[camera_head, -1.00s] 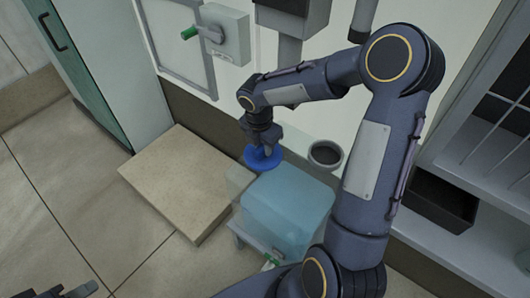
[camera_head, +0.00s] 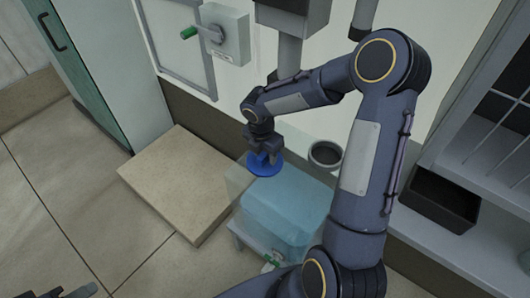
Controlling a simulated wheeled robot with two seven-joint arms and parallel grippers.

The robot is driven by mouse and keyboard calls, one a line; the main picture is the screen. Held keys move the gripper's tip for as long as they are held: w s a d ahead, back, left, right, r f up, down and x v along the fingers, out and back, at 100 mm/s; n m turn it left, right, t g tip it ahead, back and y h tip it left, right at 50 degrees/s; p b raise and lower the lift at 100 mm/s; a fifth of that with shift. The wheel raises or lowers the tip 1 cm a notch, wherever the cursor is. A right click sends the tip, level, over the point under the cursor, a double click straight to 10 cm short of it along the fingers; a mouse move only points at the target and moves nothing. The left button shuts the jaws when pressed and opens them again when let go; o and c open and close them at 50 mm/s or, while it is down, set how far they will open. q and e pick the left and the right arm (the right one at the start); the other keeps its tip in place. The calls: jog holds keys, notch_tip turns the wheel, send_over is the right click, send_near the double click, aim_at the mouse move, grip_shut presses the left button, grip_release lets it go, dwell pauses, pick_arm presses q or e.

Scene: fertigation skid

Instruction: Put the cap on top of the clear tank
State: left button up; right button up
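The blue round cap (camera_head: 265,166) is held in my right gripper (camera_head: 266,156), whose fingers are closed on its upper part. The clear tank (camera_head: 284,212), with light blue contents, stands on a small pale stand below and to the right of the cap. The cap is over the tank's back left part; whether it touches the top cannot be told. The tank's opening cannot be made out. At the bottom left corner a dark part of my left arm (camera_head: 80,291) shows; its fingers cannot be made out clearly.
A grey cup-like holder (camera_head: 325,154) is on the wall side behind the tank. A beige slab (camera_head: 183,182) lies on the floor to the left. A black bin (camera_head: 440,199) is at right.

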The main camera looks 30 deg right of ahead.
aim_at(262, 155)
jog(key=shift+r, duration=0.25)
notch_tip(262, 155, up, 10)
jog(key=a+p, duration=0.1)
jog(key=p, duration=0.1)
jog(key=s+a+r+m+t+y, duration=0.2)
jog(key=s+a+r+m, duration=0.1)
jog(key=s+m, duration=0.8)
jog(key=s+a+r+m+t+y, duration=0.3)
jog(key=s+r+m, duration=0.1)
jog(key=s+m, duration=0.7)
jog(key=shift+a+r+m, duration=0.15)
jog(key=shift+a+m, duration=0.05)
jog(key=shift+m, duration=0.9)
jog(key=shift+s, duration=0.1)
